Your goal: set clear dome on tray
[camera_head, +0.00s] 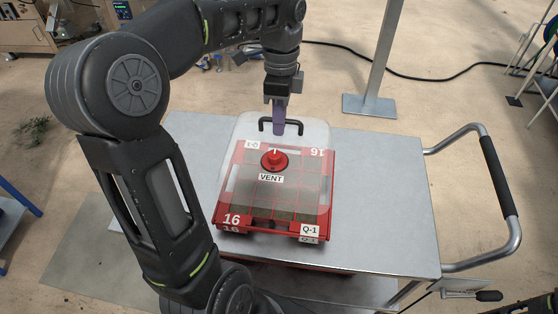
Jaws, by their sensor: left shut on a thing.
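A red tray (223,227) with a grid of dark soil cells lies on the grey cart top, marked 16 and Q-1. The clear dome (312,127) has a black handle (264,125) at its far end and a red vent knob (274,158) labelled VENT. It overlaps the tray from above and reaches past the tray's far edge. I cannot tell whether it touches the tray rim. My left gripper (279,121) points down and is shut on the dome's handle.
The cart top (385,200) is bare to the right of the tray. A push handle (500,178) sticks out at the cart's right side. A metal post on a base plate (369,105) stands behind the cart, with a black cable on the floor.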

